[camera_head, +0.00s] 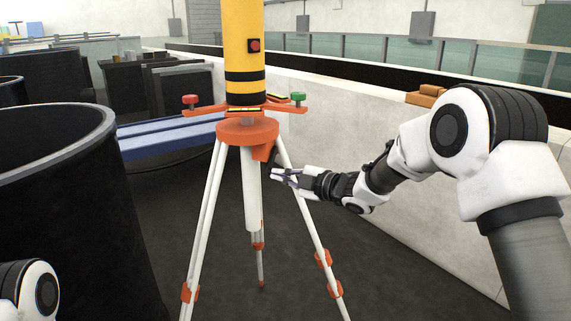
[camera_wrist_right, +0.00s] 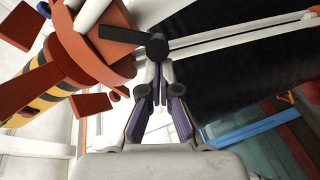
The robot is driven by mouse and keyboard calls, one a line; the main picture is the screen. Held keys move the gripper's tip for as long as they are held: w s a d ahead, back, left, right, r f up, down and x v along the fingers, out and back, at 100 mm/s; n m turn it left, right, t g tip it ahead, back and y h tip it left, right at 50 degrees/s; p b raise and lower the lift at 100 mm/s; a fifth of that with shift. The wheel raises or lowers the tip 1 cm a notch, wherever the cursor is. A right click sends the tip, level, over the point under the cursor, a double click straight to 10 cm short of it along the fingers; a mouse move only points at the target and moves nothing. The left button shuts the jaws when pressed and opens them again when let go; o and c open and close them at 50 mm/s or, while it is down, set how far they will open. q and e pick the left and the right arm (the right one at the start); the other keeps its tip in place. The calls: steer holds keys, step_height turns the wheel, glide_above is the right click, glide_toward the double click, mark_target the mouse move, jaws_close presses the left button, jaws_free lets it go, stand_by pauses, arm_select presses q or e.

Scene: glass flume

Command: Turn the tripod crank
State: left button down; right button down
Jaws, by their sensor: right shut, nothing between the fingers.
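The tripod (camera_head: 247,131) stands in the middle of the head view, with an orange head, white legs and a yellow instrument (camera_head: 243,50) on top. The crank, a black arm with a round dark knob (camera_wrist_right: 157,47), shows in the right wrist view beside the orange tripod head (camera_wrist_right: 85,45). My right gripper (camera_head: 284,176) is just right of the centre column, below the orange head. In the wrist view its fingertips (camera_wrist_right: 160,75) are shut and empty, close to the knob; whether they touch it I cannot tell. My left gripper is out of view.
A large black tub (camera_head: 60,200) stands at the left. Blue beams (camera_head: 170,135) lie behind the tripod. A pale wall (camera_head: 400,170) runs along the right, with orange-brown blocks (camera_head: 426,96) on it. The dark floor between the legs and the wall is clear.

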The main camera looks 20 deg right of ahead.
steer(key=w+d+f+n+b, duration=0.1)
steer(key=n+b, duration=0.3)
steer(key=b, duration=0.2)
steer(key=w+d+f+n+t+y+b, duration=0.1)
steer(key=w+d+f+n+b, duration=0.1)
steer(key=n+b, duration=0.2)
steer(key=w+d+f+n+t+y+b, duration=0.1)
steer(key=w+n+b, duration=0.1)
steer(key=n+b, duration=0.3)
steer(key=shift+w+d+f+b, duration=0.15)
steer(key=shift+w+d+b, duration=0.1)
steer(key=shift+b, duration=1.9)
steer(key=shift+w+d+n, duration=0.1)
steer(key=shift+d+n, duration=0.05)
steer(key=shift+n, duration=0.15)
steer(key=shift+r, duration=0.2)
